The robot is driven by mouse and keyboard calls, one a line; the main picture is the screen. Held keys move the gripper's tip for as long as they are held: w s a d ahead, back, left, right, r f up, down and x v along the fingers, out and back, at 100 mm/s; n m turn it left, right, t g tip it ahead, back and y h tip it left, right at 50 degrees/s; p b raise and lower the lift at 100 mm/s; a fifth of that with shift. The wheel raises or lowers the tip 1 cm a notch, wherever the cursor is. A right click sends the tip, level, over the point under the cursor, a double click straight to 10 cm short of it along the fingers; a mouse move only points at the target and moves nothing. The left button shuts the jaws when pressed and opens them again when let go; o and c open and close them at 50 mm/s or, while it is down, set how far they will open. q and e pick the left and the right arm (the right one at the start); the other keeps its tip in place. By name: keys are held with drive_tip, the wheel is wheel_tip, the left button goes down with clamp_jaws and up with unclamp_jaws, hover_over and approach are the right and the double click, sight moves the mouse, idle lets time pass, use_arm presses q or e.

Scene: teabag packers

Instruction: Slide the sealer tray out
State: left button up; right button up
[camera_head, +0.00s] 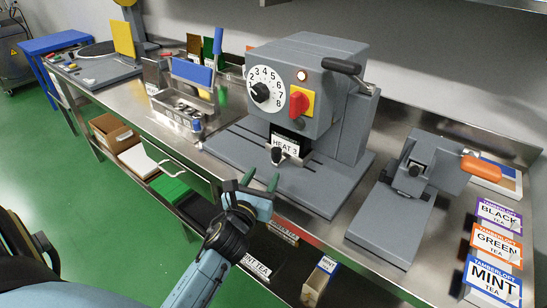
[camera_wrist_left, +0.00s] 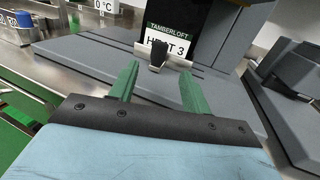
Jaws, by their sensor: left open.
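The sealer (camera_head: 300,85) is a grey machine with a white numbered dial, a red knob on a yellow plate and a black lever. Its tray sits at the base under the head, with a black knob (camera_head: 277,155) at its front. A pouch labelled HEAT 3 (camera_head: 286,145) stands behind the knob; the label and knob also show in the left wrist view (camera_wrist_left: 157,55). My left gripper (camera_head: 260,180) is open, its green fingers pointing toward the knob, just short of it and apart from it. My right gripper is not in view.
A grey press with an orange handle (camera_head: 480,167) stands to the right. Tea boxes marked BLACK, GREEN and MINT (camera_head: 491,283) lie at the right end. A metal holder (camera_head: 183,110) stands left of the sealer. The steel counter's front edge runs below my gripper.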

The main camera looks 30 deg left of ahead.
sight(275, 156)
use_arm(q)
drive_tip(key=x, duration=0.8)
drive_tip(key=shift+w+a, duration=0.15)
drive_tip(key=shift+w, duration=0.2)
clamp_jaws()
